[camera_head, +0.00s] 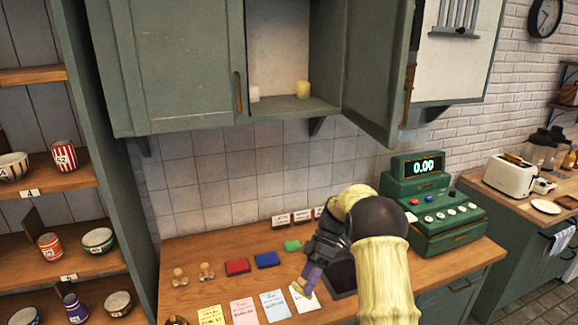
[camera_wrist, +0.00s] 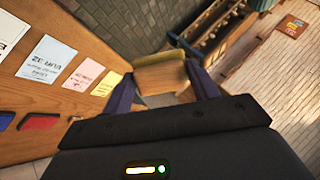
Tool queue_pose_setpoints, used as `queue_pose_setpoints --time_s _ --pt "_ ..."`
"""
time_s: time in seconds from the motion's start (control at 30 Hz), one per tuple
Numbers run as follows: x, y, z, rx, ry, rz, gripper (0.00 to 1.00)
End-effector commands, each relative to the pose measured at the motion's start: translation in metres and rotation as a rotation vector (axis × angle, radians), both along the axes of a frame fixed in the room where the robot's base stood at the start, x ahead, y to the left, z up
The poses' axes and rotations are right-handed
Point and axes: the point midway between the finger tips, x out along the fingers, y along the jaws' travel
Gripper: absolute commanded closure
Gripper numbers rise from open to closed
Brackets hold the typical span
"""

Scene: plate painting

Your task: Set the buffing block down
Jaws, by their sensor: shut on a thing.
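My gripper (camera_head: 304,284) is low over the front of the wooden counter (camera_head: 200,250), close to a white note card (camera_head: 308,304). In the wrist view its two purple fingers (camera_wrist: 163,88) are shut on the buffing block (camera_wrist: 160,77), a tan block with a yellowish strip along its far edge. The block also shows as a small pale shape at the fingertips in the head view (camera_head: 297,290). I cannot tell whether it touches the counter. My arm hides part of the counter behind it.
Yellow (camera_head: 212,315), pink (camera_head: 244,311) and blue (camera_head: 275,303) note cards line the front edge. Red (camera_head: 237,266), blue (camera_head: 267,260) and green (camera_head: 292,245) pads lie behind. A green cash register (camera_head: 430,215) stands right.

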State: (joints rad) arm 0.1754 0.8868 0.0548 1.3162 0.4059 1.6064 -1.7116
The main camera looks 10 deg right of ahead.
Motion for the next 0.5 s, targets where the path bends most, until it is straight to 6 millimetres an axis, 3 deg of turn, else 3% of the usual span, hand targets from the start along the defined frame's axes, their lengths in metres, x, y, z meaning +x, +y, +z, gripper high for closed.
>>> queue_pose_setpoints --time_s 0.03,0.3,0.5 --pt "0.004 0.003 0.028 -0.042 -0.042 0.111 0.59" --pt "0.015 -0.002 0.146 -0.211 -0.319 0.677 0.59" --pt "0.022 -0.008 0.235 -0.259 -0.527 0.923 0.59"
